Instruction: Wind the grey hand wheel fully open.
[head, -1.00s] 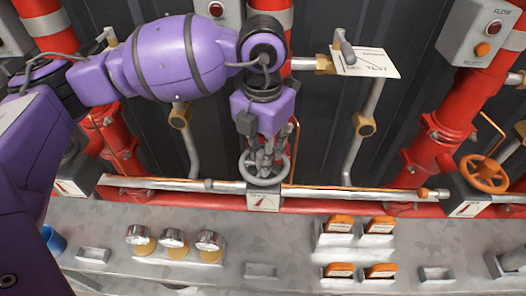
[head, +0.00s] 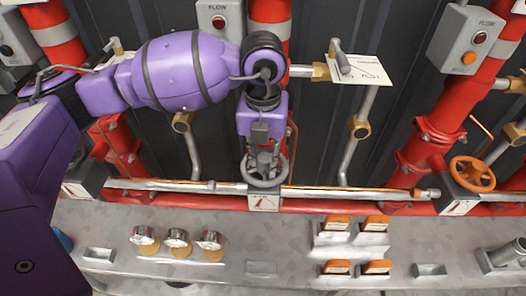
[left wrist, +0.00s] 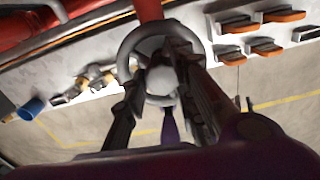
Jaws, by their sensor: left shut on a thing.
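The grey hand wheel (head: 265,183) sits upright in the middle of the head view, above a small white gauge plate (head: 264,202) with a red pointer. In the left wrist view its round rim (left wrist: 127,55) shows around a pale hub. My left gripper (head: 264,160) is at the wheel from above, its fingers over the wheel's upper part. In the left wrist view the gripper (left wrist: 162,72) has one finger on each side of the hub, shut on the wheel. The exact contact is partly hidden by the fingers. My right gripper is not in view.
A grey shelf below holds several gauges (head: 178,242) and orange-topped blocks (head: 336,222). A white tag (head: 362,70) hangs by a lever valve at upper right.

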